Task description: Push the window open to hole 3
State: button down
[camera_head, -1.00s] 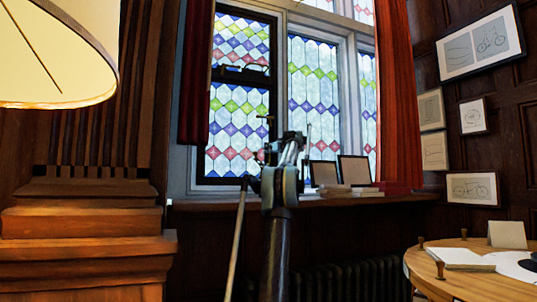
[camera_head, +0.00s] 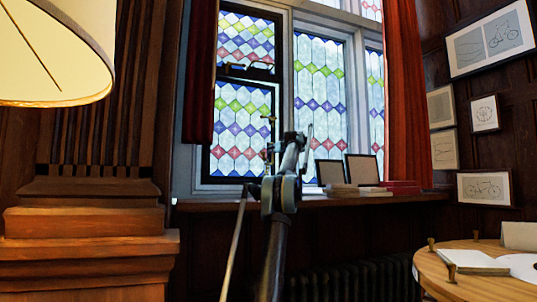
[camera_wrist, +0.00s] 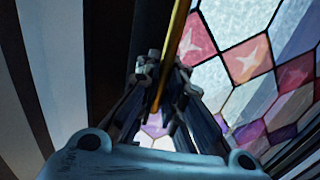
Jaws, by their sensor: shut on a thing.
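The lower left window casement (camera_head: 238,110) has a dark frame and leaded panes in white, green, blue and red. I cannot tell how far it stands open, and no hole numbers can be read. A thin brass piece (camera_head: 268,132) stands at its right edge. In the wrist view a brass-yellow bar (camera_wrist: 180,32) runs between the fingers of my gripper (camera_wrist: 163,78); they are shut on it. Coloured panes (camera_wrist: 245,58) fill the right of that view. In the head view my arm reaches up before the window and hides the fingers and their contact.
A thin pale rod (camera_head: 233,250) slants left of my arm. A lampshade (camera_head: 55,50) is at upper left, a round table (camera_head: 470,287) at lower right, and curtains hang beside the window.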

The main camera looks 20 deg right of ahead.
jog(key=c, duration=1.7)
grip_release()
jog(key=s+d, duration=0.1)
jog(key=s, duration=0.6)
jog(key=shift+s, duration=0.4)
